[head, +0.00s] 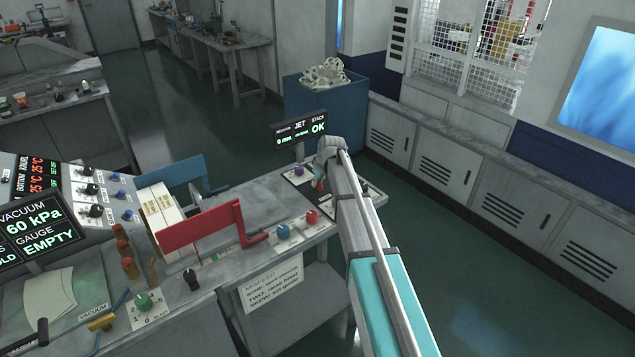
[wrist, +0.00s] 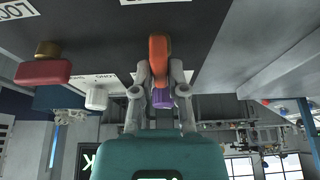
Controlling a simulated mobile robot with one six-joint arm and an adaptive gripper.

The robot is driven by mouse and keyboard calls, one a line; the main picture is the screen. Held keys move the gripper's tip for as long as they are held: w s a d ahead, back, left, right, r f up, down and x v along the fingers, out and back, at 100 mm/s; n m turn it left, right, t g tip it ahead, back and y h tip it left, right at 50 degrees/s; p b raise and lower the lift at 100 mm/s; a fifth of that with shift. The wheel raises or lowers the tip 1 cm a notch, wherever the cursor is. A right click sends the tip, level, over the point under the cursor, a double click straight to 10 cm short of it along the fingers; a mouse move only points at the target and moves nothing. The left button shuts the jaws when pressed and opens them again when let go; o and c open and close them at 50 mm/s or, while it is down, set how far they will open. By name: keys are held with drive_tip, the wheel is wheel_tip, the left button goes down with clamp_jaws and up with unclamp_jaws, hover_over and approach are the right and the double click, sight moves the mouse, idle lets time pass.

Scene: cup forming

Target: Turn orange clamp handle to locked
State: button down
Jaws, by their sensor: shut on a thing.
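The orange clamp handle (wrist: 159,55) stands in the middle of the wrist view, over a dark panel. My gripper (wrist: 160,77) has one grey finger on each side of the handle and is shut on it. A purple part (wrist: 162,97) shows between the fingers. In the head view only a small bit of the orange handle (head: 318,185) shows beside my arm, which hides the rest. My gripper (head: 319,177) is at the dark panel on the far end of the bench. The handle's lock position cannot be read.
A display reading OK (head: 300,132) stands just behind the panel. A purple knob (head: 299,170) sits left of my arm. Blue (head: 283,232) and red (head: 312,216) knobs line the bench's front edge. A red frame (head: 205,228) stands to the left. A blue bin (head: 322,108) is behind.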

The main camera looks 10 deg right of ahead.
drive_tip(key=shift+a+m, duration=0.1)
drive_tip(key=shift+m, duration=0.4)
drive_tip(key=m+h, duration=0.1)
drive_tip(key=m, duration=0.2)
drive_tip(key=shift+h, duration=0.3)
drive_tip(key=m+h, duration=0.1)
drive_tip(key=m, duration=0.3)
drive_tip(key=shift+a+m+h, duration=0.1)
drive_tip(key=shift+m+h, duration=0.3)
drive_tip(key=m+h, duration=0.1)
drive_tip(key=m, duration=0.3)
drive_tip(key=shift+g, duration=0.3)
drive_tip(key=m, duration=0.2)
drive_tip(key=m+g+h, duration=0.1)
drive_tip(key=m, duration=0.2)
drive_tip(key=shift+g+h, duration=0.3)
drive_tip(key=c, duration=0.7)
unclamp_jaws()
drive_tip(key=shift+o, duration=0.2)
